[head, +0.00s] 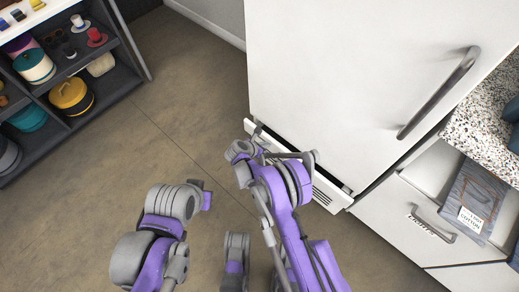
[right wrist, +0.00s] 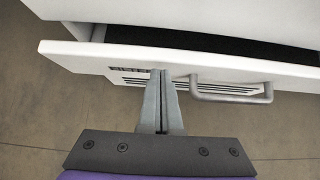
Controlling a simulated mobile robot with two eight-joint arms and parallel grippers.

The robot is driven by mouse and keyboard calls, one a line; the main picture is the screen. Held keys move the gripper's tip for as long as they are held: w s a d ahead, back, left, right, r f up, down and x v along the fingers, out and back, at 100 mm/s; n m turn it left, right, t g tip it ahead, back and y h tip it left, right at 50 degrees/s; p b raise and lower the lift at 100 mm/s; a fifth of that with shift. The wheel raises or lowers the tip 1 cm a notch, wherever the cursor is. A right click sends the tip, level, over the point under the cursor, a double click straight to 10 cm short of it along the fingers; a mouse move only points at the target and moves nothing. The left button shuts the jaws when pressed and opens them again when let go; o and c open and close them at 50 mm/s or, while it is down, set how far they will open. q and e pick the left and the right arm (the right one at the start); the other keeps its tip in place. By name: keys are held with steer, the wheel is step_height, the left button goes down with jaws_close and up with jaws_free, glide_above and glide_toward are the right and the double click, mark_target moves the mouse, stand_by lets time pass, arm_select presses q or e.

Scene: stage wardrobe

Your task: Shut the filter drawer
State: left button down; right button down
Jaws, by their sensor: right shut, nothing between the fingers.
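The filter drawer (head: 332,190) is a low white drawer at the foot of the tall white cabinet. It stands partly out, with a dark gap behind its front. In the right wrist view the drawer front (right wrist: 90,58) carries a small dark label, vent slots and a grey bar handle (right wrist: 235,90). My right gripper (right wrist: 162,76) is shut and empty, its tips at the drawer front, left of the handle; I cannot tell whether they touch. In the head view the right gripper (head: 262,138) is partly hidden by its own arm.
The tall white cabinet (head: 330,70) has a long door handle (head: 440,92). At right, an open drawer (head: 430,175) holds folded dark cloth (head: 470,200) below a speckled counter (head: 485,120). A dark shelf unit (head: 110,85) with hats stands at left. The floor between is clear.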

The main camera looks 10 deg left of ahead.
mark_target(272, 140)
steer(key=shift+w+d, duration=0.2)
steer(key=shift+w, duration=0.1)
steer(key=shift+w+d+f+b, duration=0.15)
steer(key=shift+w+d+b, duration=0.55)
steer(key=shift+w, duration=0.4)
